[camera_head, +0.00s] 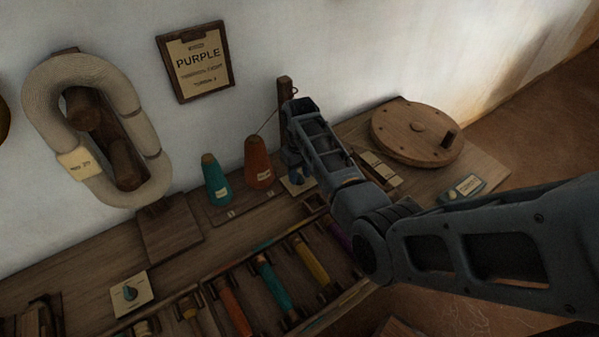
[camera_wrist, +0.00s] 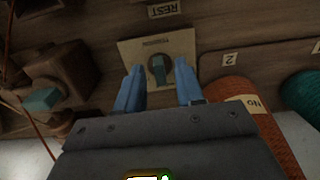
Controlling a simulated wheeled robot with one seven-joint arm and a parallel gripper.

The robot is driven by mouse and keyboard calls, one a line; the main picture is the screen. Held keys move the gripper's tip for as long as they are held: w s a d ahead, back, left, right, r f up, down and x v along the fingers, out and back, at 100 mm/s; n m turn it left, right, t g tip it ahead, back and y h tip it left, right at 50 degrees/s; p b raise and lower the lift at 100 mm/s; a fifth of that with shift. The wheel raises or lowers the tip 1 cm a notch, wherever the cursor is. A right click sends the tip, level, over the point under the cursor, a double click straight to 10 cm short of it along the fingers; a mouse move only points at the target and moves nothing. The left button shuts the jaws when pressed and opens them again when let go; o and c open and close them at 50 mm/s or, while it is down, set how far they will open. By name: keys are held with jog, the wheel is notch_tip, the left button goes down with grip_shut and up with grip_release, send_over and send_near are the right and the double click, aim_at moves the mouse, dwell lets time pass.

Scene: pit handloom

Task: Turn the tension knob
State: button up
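A small teal knob (camera_wrist: 158,70) on a dark round base sits on a cream plate (camera_wrist: 135,47) in the wrist view. Small lettering on the plate is too blurred to read surely. My gripper (camera_wrist: 160,66) is open, with one blue finger on each side of the knob in the picture and a gap to each. I cannot tell how far down the fingertips reach. In the head view my gripper (camera_head: 297,172) points down over the bench beside the orange cone, and hides most of the plate (camera_head: 290,187). Another teal knob on a cream plate (camera_head: 145,291) lies at the lower left.
An orange cone (camera_head: 258,163) and a teal cone (camera_head: 215,180) stand left of my gripper. A dark post (camera_head: 285,90) with a thread is close behind it. A round wooden wheel (camera_head: 400,135) is to the right. A tray of coloured bobbins (camera_head: 265,275) is in front.

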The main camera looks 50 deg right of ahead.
grip_shut()
jog(key=shift+r+m, duration=0.1)
jog(key=shift+m, duration=0.2)
dwell(0.3)
jog(key=shift+m+p, duration=0.65)
jog(key=shift+m, duration=0.25)
jog(key=m+p, duration=0.1)
jog(key=m, duration=0.2)
jog(key=m+p, duration=0.1)
jog(key=m, duration=0.5)
jog(key=shift+m+p, duration=0.3)
jog(key=shift+p, duration=0.05)
